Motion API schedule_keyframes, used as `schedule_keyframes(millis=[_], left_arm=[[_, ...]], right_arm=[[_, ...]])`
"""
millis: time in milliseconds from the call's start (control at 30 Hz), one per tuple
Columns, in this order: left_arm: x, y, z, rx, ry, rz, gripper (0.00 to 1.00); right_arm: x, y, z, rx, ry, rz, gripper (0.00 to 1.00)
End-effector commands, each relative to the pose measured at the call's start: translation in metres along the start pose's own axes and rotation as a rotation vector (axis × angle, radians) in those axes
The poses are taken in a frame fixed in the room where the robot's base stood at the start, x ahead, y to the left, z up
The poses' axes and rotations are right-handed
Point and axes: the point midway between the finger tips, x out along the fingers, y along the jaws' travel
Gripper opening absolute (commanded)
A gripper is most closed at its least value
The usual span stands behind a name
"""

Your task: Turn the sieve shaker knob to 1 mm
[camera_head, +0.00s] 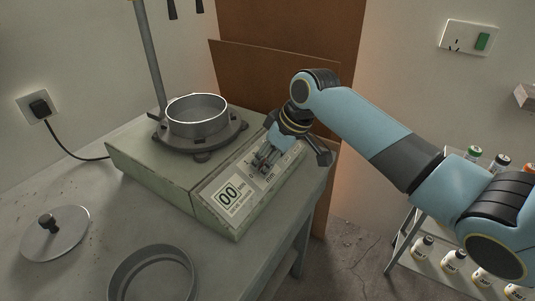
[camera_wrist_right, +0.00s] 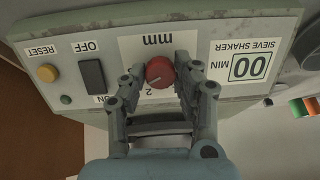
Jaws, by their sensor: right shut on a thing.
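The sieve shaker (camera_head: 150,165) stands on the bench with its control panel on the sloping front right side. In the right wrist view its red knob (camera_wrist_right: 160,72) sits on a white scale plate (camera_wrist_right: 130,46) marked "mm", upside down. A "2" shows below the knob; the other scale numbers are hidden by my fingers or unreadable. A pale pointer line shows on the knob, but I cannot tell which mark it meets. My right gripper (camera_head: 264,159) is at the panel, its two fingers shut on the knob from both sides. My left gripper is out of view.
The panel also has a display (camera_wrist_right: 250,67) reading "00 MIN", a black switch (camera_wrist_right: 92,75) and a yellow reset button (camera_wrist_right: 47,73). A sieve ring (camera_head: 197,115) sits on the shaker. A lid (camera_head: 56,232) and another sieve (camera_head: 150,275) lie on the bench. Bottles stand on a rack at right.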

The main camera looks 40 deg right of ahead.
Motion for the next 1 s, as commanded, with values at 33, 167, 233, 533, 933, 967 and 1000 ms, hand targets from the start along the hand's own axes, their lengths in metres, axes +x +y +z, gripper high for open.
schedule_keyframes(millis=[33, 167, 233, 533, 933, 967, 1000], left_arm=[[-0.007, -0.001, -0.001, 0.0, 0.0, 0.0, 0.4], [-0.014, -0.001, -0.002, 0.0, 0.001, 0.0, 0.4], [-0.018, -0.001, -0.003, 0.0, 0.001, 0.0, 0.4], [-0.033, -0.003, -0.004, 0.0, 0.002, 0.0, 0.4], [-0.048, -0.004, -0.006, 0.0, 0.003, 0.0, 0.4], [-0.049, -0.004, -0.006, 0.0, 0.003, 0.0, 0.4], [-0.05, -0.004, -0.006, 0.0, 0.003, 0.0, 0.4]], right_arm=[[-0.003, -0.001, 0.0, -0.043, -0.004, 0.003, 0.0], [-0.002, -0.001, 0.0, -0.165, -0.008, 0.019, 0.0], [-0.002, -0.001, 0.0, -0.231, -0.01, 0.028, 0.0], [-0.002, -0.002, 0.0, -0.513, -0.019, 0.063, 0.0], [-0.001, -0.002, 0.0, -0.89, -0.03, 0.111, 0.0], [-0.001, -0.002, 0.001, -0.919, -0.031, 0.115, 0.0], [-0.001, -0.002, 0.001, -0.956, -0.032, 0.119, 0.0]])
